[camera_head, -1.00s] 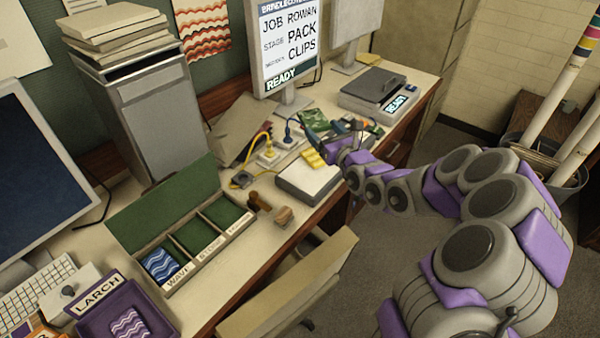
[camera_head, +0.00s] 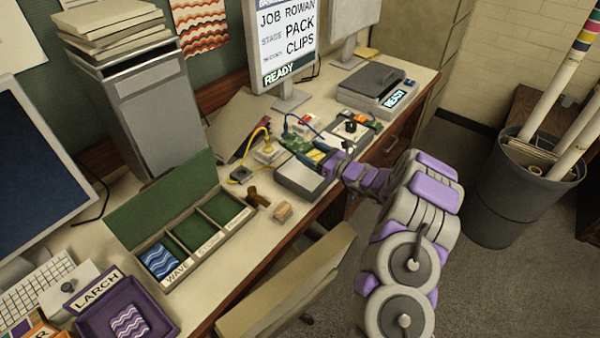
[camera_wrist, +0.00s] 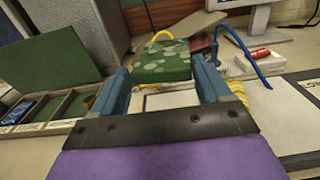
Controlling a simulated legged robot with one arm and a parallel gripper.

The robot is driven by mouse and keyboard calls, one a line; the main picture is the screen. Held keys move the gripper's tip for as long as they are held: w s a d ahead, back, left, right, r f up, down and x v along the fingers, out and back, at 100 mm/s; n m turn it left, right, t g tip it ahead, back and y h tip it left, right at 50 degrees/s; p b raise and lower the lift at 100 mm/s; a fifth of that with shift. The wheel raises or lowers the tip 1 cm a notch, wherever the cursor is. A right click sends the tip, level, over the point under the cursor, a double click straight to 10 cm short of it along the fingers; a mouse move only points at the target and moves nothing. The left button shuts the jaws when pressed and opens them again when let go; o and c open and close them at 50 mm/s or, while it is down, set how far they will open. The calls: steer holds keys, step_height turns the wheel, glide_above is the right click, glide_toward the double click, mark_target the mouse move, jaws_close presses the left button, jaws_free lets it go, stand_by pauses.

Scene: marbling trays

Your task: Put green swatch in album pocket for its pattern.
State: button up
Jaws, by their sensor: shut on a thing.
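My gripper (camera_wrist: 163,66) is shut on the green swatch (camera_wrist: 162,58), which has pale rounded blotches. The swatch is held between the two blue fingers, above a pale pad. In the head view my gripper (camera_head: 318,154) is over the grey-white block on the desk, and the swatch (camera_head: 297,144) is small and partly hidden there. The album (camera_head: 196,262) lies open to the left with three green pockets. The left pocket, labelled WAVE, holds a blue wavy swatch (camera_head: 161,261). The middle pocket (camera_head: 192,234), whose label looks like STONE, and the right pocket (camera_head: 222,208) look empty.
Wooden stamps (camera_head: 282,212) stand between the album and the grey-white block (camera_head: 298,180). Yellow and blue cables (camera_head: 265,138) run behind the gripper. A purple LARCH tray (camera_head: 150,318) with a purple swatch is at the front left. A chair back (camera_head: 285,285) stands at the desk edge.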

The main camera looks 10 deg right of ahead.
mark_target(311, 177)
steer(key=shift+f, duration=0.1)
steer(key=shift+f+b, duration=1.05)
steer(key=shift+f, duration=3.7)
steer(key=shift+f, duration=0.2)
steer(key=o, duration=0.6)
steer(key=shift+a+f, duration=0.1)
steer(key=o, duration=0.4)
